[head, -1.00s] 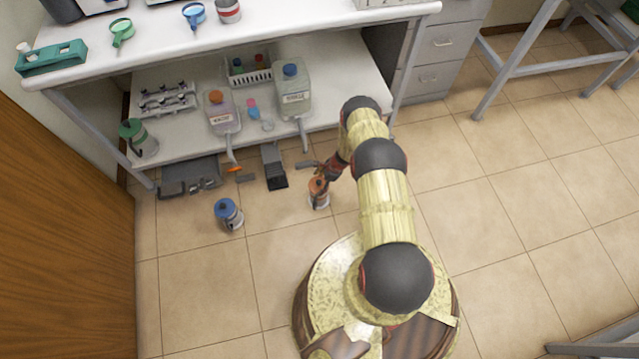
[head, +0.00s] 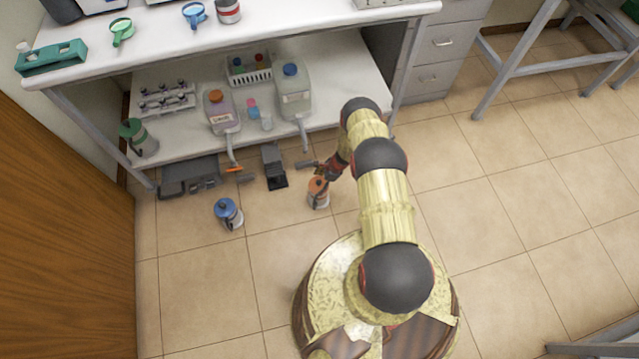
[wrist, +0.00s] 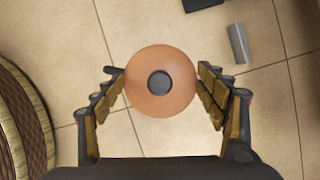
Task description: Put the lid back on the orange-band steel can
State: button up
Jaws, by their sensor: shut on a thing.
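The orange-band steel can (head: 319,200) stands upright on the tiled floor, left of my arm. My gripper (head: 326,175) is low at its top. In the wrist view, a round orange lid (wrist: 150,98) with a dark central knob sits between my two fingers (wrist: 162,80), which close on its rim from both sides. The lid hides the can body from above in that view. In the head view the orange top is right at the can's mouth, partly covered by my gripper. I cannot tell whether the lid is seated or just above it.
A blue-topped can (head: 229,214) stands on the floor to the left. A black pedal-like object (head: 274,166) lies on the floor near the bench. The bench's lower shelf (head: 185,140) holds jugs, a rack and a green-topped can (head: 138,138). Floor to the right is clear.

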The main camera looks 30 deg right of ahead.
jog(key=o, duration=1)
jog(key=shift+c, duration=0.2)
jog(key=shift+o, duration=1.3)
jog(key=shift+r+p, duration=2.05)
jog(key=shift+r, duration=1.45)
jog(key=shift+c, duration=0.8)
grip_shut()
